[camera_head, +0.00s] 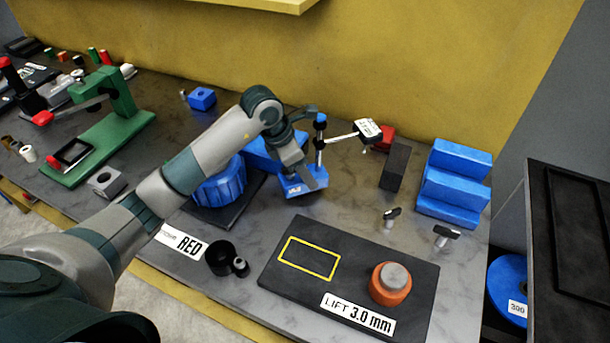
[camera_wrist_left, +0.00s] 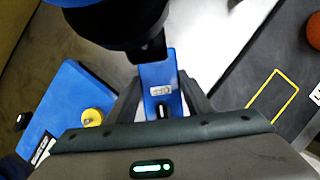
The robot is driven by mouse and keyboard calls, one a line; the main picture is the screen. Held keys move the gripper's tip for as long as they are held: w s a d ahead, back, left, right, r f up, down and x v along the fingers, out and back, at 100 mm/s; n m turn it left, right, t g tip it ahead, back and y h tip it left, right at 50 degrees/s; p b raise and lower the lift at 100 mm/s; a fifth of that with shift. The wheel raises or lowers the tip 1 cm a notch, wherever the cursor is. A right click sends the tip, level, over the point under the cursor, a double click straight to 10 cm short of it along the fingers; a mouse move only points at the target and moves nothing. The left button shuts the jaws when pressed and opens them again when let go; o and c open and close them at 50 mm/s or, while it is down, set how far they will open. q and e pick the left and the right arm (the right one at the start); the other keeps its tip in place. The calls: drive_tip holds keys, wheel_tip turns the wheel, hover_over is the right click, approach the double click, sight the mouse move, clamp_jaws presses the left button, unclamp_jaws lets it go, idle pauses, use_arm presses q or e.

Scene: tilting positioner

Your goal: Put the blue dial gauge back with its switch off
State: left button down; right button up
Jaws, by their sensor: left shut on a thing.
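The blue dial gauge stands on a blue base (camera_head: 302,190), with a dark upright post (camera_head: 320,145) and a side arm carrying a white dial (camera_head: 368,130). My left gripper (camera_head: 303,176) is shut on the base from above. In the left wrist view the base (camera_wrist_left: 160,72), with a white label, lies between the fingers (camera_wrist_left: 160,95). A small dark part shows on it, but I cannot tell the switch position. A yellow outlined rectangle (camera_head: 309,259) on a black plate (camera_head: 290,284) is empty. My right gripper is out of view.
An orange part with a grey top (camera_head: 390,284) stands on the plate beside a "LIFT 3.0 mm" label (camera_head: 357,314). Blue stepped blocks (camera_head: 455,185), a dark block (camera_head: 395,165) and a red block (camera_head: 383,138) stand behind. A black cup (camera_head: 220,258) stands left of the plate.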

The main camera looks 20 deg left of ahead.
use_arm(q)
wheel_tip(320, 180, down, 2)
drive_tip(key=shift+p, duration=0.4)
drive_tip(key=shift+f, duration=0.1)
drive_tip(key=shift+f, duration=0.15)
drive_tip(key=c, duration=1.2)
unclamp_jaws()
drive_tip(key=shift+r, duration=0.35)
drive_tip(key=b+v, duration=0.3)
drive_tip(key=v, duration=0.7)
drive_tip(key=shift+s+a, duration=0.1)
drive_tip(key=shift+s+a+r, duration=0.2)
drive_tip(key=shift+r, duration=0.45)
